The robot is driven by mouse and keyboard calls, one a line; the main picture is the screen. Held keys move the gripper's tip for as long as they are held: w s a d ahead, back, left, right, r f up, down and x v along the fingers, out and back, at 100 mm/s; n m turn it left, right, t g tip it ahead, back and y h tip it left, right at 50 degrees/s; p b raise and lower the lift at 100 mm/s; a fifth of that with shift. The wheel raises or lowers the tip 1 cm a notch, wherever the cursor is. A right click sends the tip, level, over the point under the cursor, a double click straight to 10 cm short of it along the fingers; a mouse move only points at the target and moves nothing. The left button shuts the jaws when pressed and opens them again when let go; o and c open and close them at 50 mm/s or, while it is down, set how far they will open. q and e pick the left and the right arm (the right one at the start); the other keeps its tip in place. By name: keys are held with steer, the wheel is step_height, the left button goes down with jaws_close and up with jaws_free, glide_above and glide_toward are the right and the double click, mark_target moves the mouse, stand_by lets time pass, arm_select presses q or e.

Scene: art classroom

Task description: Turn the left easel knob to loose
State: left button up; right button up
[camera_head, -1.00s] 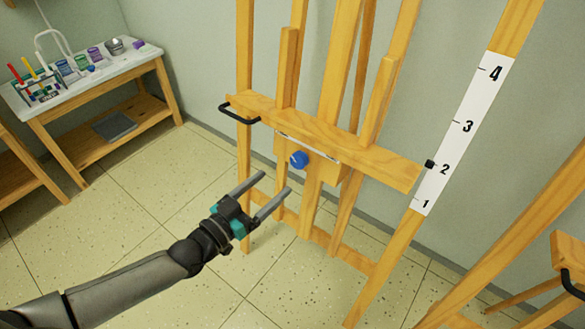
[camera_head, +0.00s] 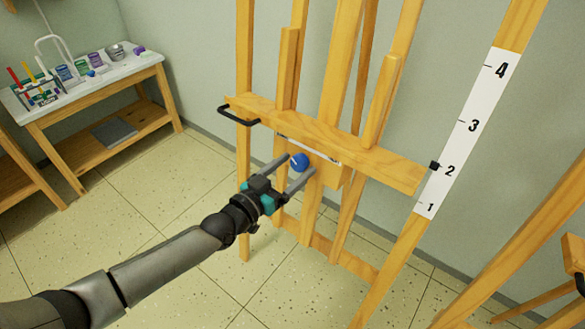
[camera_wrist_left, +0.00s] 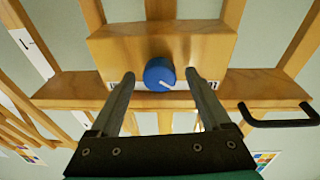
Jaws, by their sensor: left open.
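The blue knob (camera_head: 300,162) with a white mark sits on the wooden block under the easel's crossbar (camera_head: 330,139). My left gripper (camera_head: 298,165) is open, with its two fingers pointing at the knob, one to either side of it in the picture. In the left wrist view the knob (camera_wrist_left: 159,74) shows between the fingertips of my left gripper (camera_wrist_left: 160,78), with gaps on both sides. Its white mark points to the right and slightly down there. Whether the fingertips reach fully around the knob is hard to tell. My right gripper is not in view.
A white numbered scale (camera_head: 468,133) with a black pointer (camera_head: 435,165) is on the right easel leg. A black handle (camera_head: 239,115) juts from the crossbar's left end. A table (camera_head: 85,88) with art supplies stands at the left. Open floor (camera_head: 130,200) lies between.

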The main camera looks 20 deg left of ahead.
arm_select(q)
jaws_close()
stand_by(0.6)
steer(key=shift+n+p, duration=0.35)
steer(key=shift+n, duration=0.55)
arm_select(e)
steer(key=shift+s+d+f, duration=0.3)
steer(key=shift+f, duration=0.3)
arm_select(q)
jaws_free()
steer(key=shift+s, duration=0.1)
